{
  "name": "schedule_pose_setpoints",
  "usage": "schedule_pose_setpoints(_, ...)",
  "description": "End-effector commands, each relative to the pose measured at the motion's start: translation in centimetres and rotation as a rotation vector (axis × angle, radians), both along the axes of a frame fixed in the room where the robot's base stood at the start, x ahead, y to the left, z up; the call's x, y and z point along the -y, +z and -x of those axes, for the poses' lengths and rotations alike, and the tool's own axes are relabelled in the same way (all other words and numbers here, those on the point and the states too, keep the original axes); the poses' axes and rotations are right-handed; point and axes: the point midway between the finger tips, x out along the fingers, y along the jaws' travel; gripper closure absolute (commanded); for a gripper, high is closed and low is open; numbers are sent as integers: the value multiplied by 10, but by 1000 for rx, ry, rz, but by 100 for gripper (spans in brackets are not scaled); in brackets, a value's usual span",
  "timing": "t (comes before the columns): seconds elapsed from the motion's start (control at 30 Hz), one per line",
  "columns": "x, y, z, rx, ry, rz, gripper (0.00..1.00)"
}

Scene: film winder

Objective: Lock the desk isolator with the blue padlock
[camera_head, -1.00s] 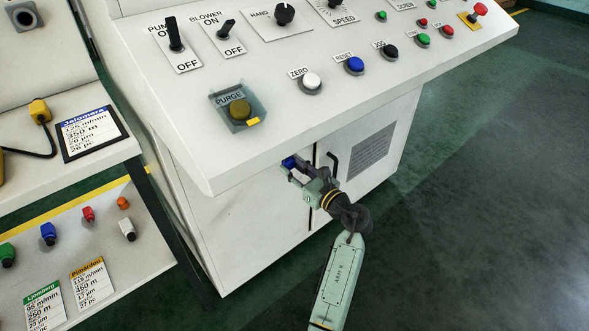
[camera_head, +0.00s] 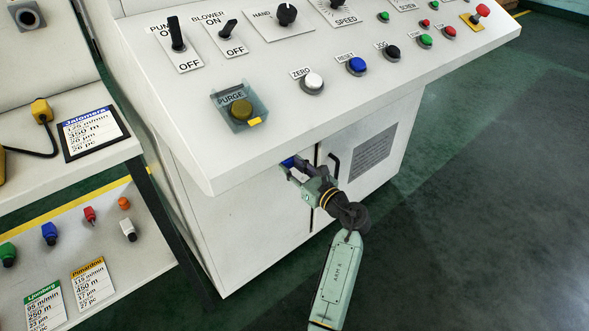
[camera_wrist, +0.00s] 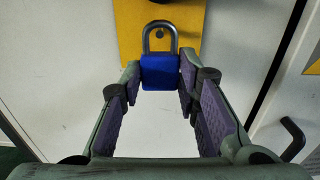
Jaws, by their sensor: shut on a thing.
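The blue padlock (camera_wrist: 160,72) is held upright between the fingertips of my gripper (camera_wrist: 161,80), with its grey shackle pointing up in the wrist view. Behind the shackle is a yellow plate (camera_wrist: 195,22) on the white cabinet front, probably part of the desk isolator. A small dark spot, perhaps a hole, shows inside the shackle loop. I cannot tell whether the shackle touches the plate or passes through anything. In the head view the padlock (camera_head: 289,162) is a small blue patch at my gripper (camera_head: 298,171), under the desk's overhang. The yellow plate is hidden there.
The sloping control panel (camera_head: 180,110) overhangs my gripper, with the purge button (camera_head: 241,108) near its front edge. A dark door handle (camera_head: 331,164) is close to the right of my gripper. The green floor (camera_head: 480,220) to the right is clear.

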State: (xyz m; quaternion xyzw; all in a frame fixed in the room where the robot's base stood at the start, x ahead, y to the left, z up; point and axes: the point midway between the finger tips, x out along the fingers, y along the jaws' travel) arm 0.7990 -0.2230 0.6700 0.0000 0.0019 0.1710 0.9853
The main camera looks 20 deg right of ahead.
Motion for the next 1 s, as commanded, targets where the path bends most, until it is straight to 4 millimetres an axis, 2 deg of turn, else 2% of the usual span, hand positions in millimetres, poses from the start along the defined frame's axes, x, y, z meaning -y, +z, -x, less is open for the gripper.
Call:
schedule_pose_setpoints(0.5, -6, 0, -17, 1, 1, 1, 100)
schedule_pose_setpoints(1.0, -6, 0, -18, 1, 1, 1, 100)
